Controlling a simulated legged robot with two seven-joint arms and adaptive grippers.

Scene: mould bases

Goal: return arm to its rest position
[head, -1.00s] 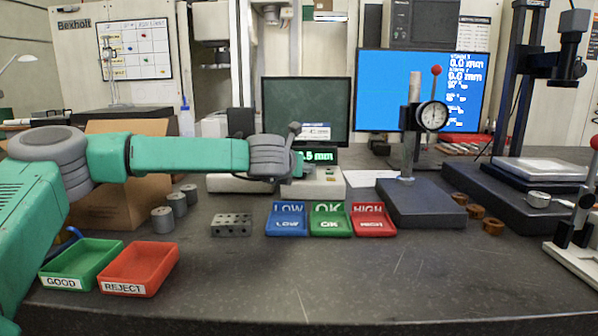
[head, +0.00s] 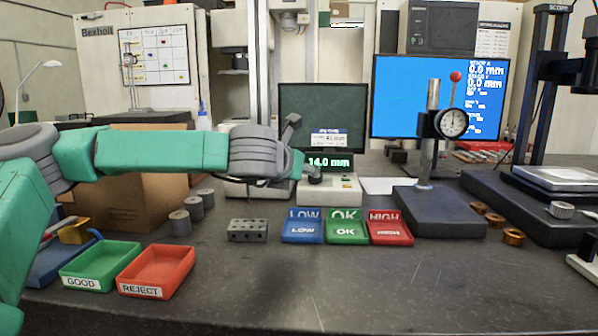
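My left arm (head: 160,152) stretches in from the left edge, level above the table. Its grey wrist joint (head: 262,155) stands in front of the bench gauge's base. The arm's far end points away from me, with a short green link (head: 297,163) past the joint. A small grey part (head: 291,125) sticks up there; I cannot tell if it is a finger. The gripper is largely hidden behind the wrist, so its opening and anything in it are unclear. My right arm and gripper are out of view.
Below the arm are a cardboard box (head: 125,205), grey cylinders (head: 193,210), a holed block (head: 248,230), green GOOD (head: 98,268) and red REJECT (head: 160,272) trays. LOW, OK (head: 346,228) and HIGH bins and a dial-gauge stand (head: 437,212) are rightward. The front table is clear.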

